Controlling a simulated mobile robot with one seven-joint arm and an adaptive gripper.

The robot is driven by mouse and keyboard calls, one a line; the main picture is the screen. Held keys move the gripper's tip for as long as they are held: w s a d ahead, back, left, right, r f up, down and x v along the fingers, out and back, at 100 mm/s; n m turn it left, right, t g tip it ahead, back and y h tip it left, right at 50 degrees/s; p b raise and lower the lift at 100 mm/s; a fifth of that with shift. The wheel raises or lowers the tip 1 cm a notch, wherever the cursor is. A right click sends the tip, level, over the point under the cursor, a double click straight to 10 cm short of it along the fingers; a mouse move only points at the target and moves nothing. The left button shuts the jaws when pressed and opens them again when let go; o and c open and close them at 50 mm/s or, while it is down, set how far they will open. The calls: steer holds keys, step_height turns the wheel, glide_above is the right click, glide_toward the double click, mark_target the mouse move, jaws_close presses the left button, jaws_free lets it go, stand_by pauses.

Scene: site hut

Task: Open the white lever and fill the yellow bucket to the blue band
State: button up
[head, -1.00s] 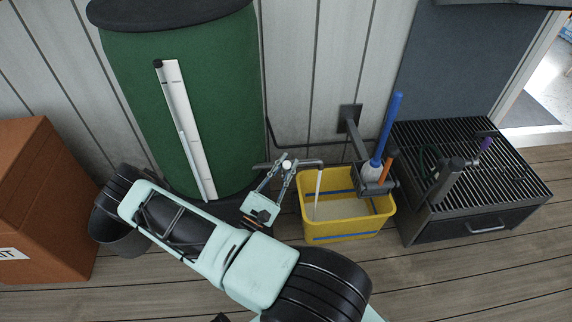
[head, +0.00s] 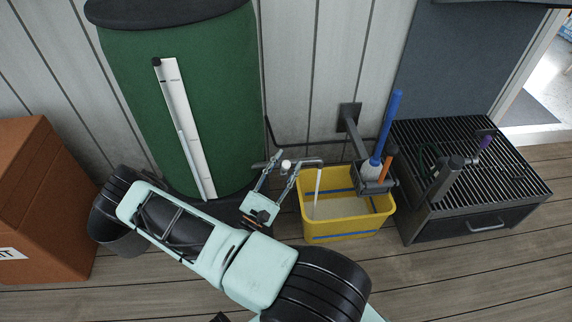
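The yellow bucket (head: 345,228) stands on the floor under the tap spout (head: 308,162). A thin stream of water (head: 317,188) runs from the spout into it. Pale water (head: 343,208) covers the inside, its surface looking slightly below the blue band on the inner back wall. A blue band also shows on the outer front. The white lever (head: 286,164) sits on the tap pipe. My gripper (head: 285,163) is open, its two fingers spread on either side of the lever with visible gaps. Whether a finger touches the pipe is unclear.
A green barrel (head: 205,100) with a white gauge strip (head: 188,125) stands behind my arm. A wall holder (head: 372,183) with a blue-handled brush (head: 388,125) overhangs the bucket's right side. A grated bench (head: 475,150) is at right, an orange box (head: 45,200) at left.

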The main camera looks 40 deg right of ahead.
step_height(320, 180, up, 10)
steer(key=shift+f, duration=0.1)
stand_by(0.4)
